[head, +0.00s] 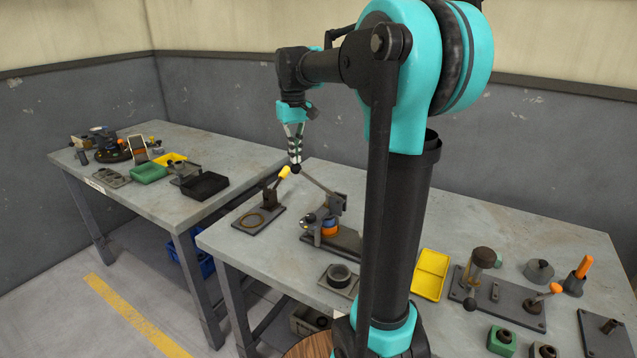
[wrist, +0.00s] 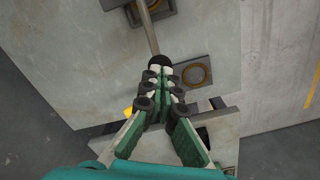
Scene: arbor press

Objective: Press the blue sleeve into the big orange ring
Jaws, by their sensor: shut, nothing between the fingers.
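The arbor press stands on the near table, with its dark base plate (head: 345,242) and a long lever (head: 318,184) rising to the left to a black ball knob. The orange ring (head: 330,228) sits at the press, with a small blue part, seemingly the blue sleeve (head: 317,237), beside or on it; which is too small to tell. My gripper (head: 296,160) points down, shut and empty, right at the knob; touching or just above it cannot be told. In the wrist view the knob (wrist: 160,60) shows just beyond my fingertips, with the lever (wrist: 147,30) running up to the press.
A grey block with a dark ring (head: 339,276) is in front. A yellow tray (head: 431,273) and other fixtures are at the right. Another table (head: 220,150) stands left.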

